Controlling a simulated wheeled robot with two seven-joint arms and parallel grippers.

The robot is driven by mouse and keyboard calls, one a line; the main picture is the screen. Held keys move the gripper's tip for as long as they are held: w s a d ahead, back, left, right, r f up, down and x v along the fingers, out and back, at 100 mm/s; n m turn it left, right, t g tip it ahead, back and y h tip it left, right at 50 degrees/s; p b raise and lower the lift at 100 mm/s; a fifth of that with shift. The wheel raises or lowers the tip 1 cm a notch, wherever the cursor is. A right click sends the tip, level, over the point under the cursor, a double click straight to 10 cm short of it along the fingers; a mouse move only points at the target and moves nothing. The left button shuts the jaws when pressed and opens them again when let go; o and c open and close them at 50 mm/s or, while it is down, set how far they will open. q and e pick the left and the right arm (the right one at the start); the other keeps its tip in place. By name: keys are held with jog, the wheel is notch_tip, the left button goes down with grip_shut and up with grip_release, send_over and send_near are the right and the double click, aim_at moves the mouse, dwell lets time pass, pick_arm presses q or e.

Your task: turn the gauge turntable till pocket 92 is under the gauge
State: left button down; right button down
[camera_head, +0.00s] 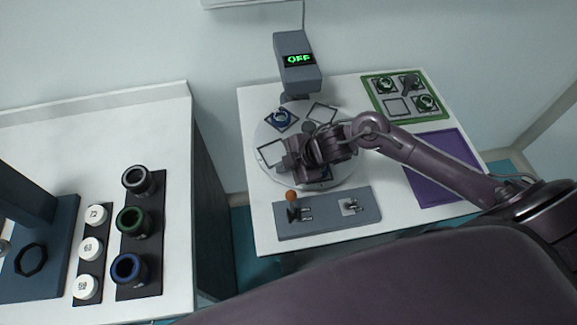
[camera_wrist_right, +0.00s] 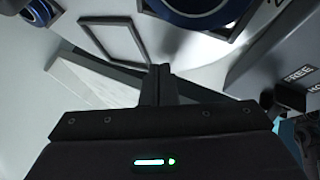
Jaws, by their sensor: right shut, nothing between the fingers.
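The pale round gauge turntable (camera_head: 262,135) lies on the right table, partly hidden by my right arm. Its square pockets show as dark frames: one at the back left holds a blue ring part (camera_head: 282,119), and the back right pocket (camera_head: 322,112) and left pocket (camera_head: 269,153) look empty. The grey gauge (camera_head: 296,75) stands behind it, its display reading OFF. I cannot read pocket number 92. My right gripper (camera_head: 286,165) is low over the turntable's front left; its fingers (camera_wrist_right: 161,72) are together and empty. My left gripper is out of view.
A grey panel (camera_head: 330,221) with an orange-knobbed lever (camera_head: 291,197) stands in front; the wrist view shows its FREE label (camera_wrist_right: 298,73). A green tray (camera_head: 371,99) and purple mat (camera_head: 435,163) lie right. A left bench (camera_head: 180,200) holds rings and white discs, across a gap.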

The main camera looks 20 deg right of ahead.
aim_at(261, 147)
jog(key=shift+w+a+m+t+h, duration=0.3)
jog(key=shift+w+a+m, duration=0.15)
jog(key=shift+w+m, duration=0.25)
jog(key=shift+w+a+m, duration=0.15)
jog(key=shift+w+m, duration=0.15)
jog(key=shift+w+a+m+h+p, duration=0.15)
jog(key=shift+w+m+h+p, duration=0.1)
jog(key=shift+m+h+p, duration=0.1)
jog(key=shift+w+a+m+t+h, duration=0.3)
jog(key=shift+w+m+t+h, duration=0.2)
jog(key=shift+w+m, duration=0.35)
jog(key=shift+w+a+m+h, duration=0.2)
jog(key=shift+w+m+h, duration=0.45)
jog(key=shift+w+m, duration=0.5)
jog(key=shift+w+m+t+h, duration=0.3)
jog(key=shift+w+m, duration=0.05)
jog(key=shift+w, duration=0.4)
